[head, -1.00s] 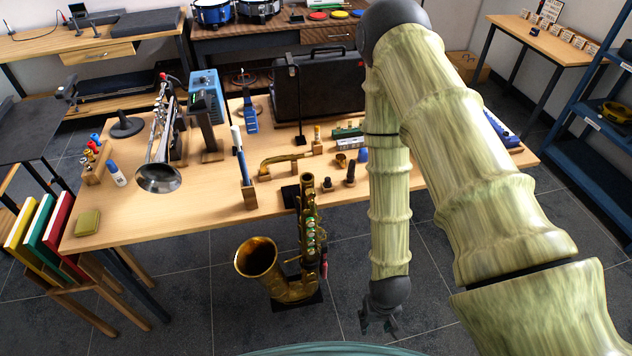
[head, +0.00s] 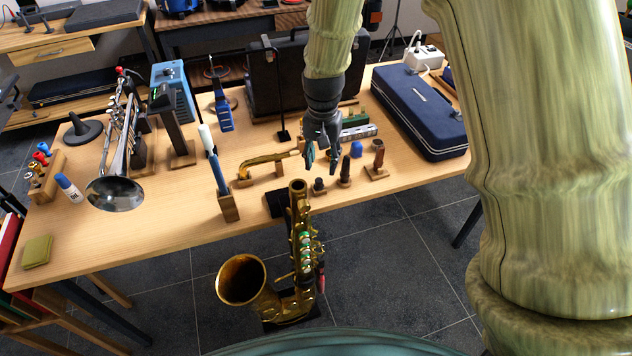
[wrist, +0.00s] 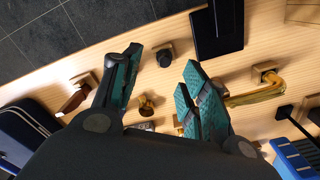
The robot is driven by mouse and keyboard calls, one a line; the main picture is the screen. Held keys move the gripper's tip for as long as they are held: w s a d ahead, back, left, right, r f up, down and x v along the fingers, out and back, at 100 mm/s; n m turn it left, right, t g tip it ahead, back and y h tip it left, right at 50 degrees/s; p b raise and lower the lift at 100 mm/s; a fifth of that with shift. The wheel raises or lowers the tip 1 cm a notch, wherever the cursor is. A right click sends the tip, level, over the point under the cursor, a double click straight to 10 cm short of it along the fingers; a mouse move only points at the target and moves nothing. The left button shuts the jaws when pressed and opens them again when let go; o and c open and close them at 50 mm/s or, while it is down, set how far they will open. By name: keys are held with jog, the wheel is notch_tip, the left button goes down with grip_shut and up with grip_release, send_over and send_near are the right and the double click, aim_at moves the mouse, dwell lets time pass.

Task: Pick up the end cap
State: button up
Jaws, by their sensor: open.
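The end cap appears to be the small black round plug (head: 319,186) on a wooden block near the table's front edge. In the wrist view this plug (wrist: 164,54) lies between and beyond the fingertips. My gripper (head: 321,162) is open and empty, pointing down above the table, behind the plug in the head view. Its teal fingers (wrist: 160,68) are spread wide in the wrist view. The gripper and the plug look apart. A small brass piece (wrist: 147,103) shows between the fingers in the wrist view; the head view hides it.
A dark piece (head: 345,170) and a brown mouthpiece-like piece (head: 379,158) stand to the right on wooden bases, with a blue cap-like piece (head: 356,149) behind. The brass neck (head: 265,162) lies left. A saxophone (head: 298,250) stands in front. A blue case (head: 420,110) is right.

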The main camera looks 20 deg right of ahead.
aim_at(319, 179)
jog(key=shift+w+a+f+p, duration=0.1)
jog(key=shift+w+f+p, duration=0.2)
jog(key=shift+f, duration=1.2)
jog(key=shift+w+d+f+p, duration=0.1)
jog(key=shift+w+f+p, duration=0.15)
jog(key=shift+f, duration=1.2)
jog(key=shift+w+a+f+p, duration=0.1)
jog(key=shift+w+f+p, duration=0.15)
jog(key=shift+f, duration=1.25)
jog(key=c, duration=0.9)
